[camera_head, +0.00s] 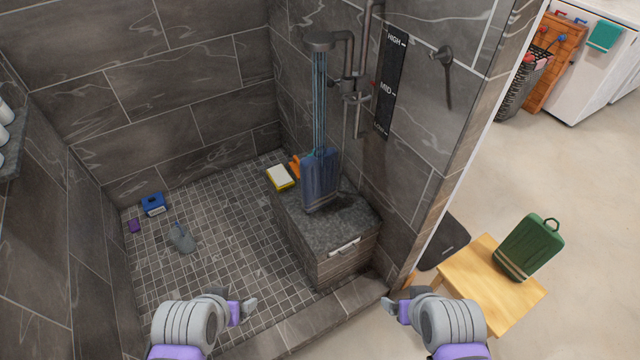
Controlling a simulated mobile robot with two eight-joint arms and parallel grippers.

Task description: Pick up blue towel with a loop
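A blue towel (320,172) stands upright on the dark stone-topped bench (350,215) in the shower, under the shower head (320,40). Thin blue streams fall from the head onto it, and I cannot make out its loop. My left gripper (246,309) is low in the picture, left of the bench and well apart from the towel. My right gripper (391,308) is low at the right, near the shower's edge, also apart from the towel. I see nothing held in either, but their finger gaps are not clear.
A green towel-like item with a loop (532,246) stands on a wooden stool (470,285) at the right. A yellow-and-white sponge (280,177) and an orange item (295,167) lie by the bench. Blue (153,204), purple (134,226) and grey (182,238) items lie on the tiled floor.

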